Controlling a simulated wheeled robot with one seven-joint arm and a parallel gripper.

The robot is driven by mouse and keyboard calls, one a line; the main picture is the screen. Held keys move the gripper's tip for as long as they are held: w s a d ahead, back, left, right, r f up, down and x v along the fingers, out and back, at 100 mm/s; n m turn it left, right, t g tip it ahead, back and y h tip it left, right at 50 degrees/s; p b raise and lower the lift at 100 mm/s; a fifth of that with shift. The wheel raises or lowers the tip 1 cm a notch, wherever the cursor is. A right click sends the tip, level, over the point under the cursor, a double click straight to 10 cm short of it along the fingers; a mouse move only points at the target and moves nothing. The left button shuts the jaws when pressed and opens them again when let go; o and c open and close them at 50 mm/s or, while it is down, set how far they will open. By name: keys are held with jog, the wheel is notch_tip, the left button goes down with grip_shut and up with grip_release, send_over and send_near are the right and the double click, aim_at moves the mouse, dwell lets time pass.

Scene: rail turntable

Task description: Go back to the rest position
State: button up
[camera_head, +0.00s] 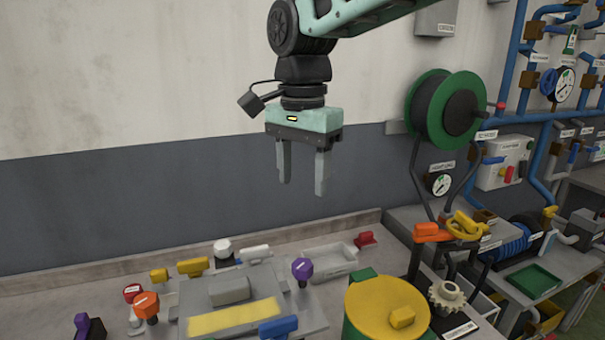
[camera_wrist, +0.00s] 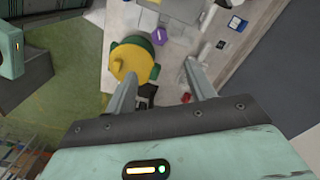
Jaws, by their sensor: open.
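My gripper (camera_head: 303,190) hangs above the workbench with its two grey fingers pointing down. The fingers are apart with nothing between them, and they touch nothing. In the wrist view my gripper (camera_wrist: 160,85) also shows open and empty over the bench. The yellow turntable disc (camera_head: 388,308) on its green base lies on the bench, lower and to the right of my gripper.
A grey fixture (camera_head: 300,302) with coloured knobs stands below my gripper. A grey tray (camera_head: 328,262) and a red block (camera_head: 365,239) lie near the wall. A green cable reel (camera_head: 447,110) rises at the right, before blue pipes. The air around my gripper is clear.

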jog(key=s+d+f+n+b, duration=0.1)
jog(key=s+d+f+n, duration=0.4)
jog(key=s+f+n, duration=0.3)
jog(key=s+d+f+n+b, duration=0.2)
jog(key=s+d+f+n, duration=0.4)
jog(key=s, duration=1)
notch_tip(320, 180, down, 4)
jog(key=shift+s+r+n+y, duration=0.1)
jog(key=shift+s+n+y, duration=0.2)
jog(key=shift+n, duration=0.7)
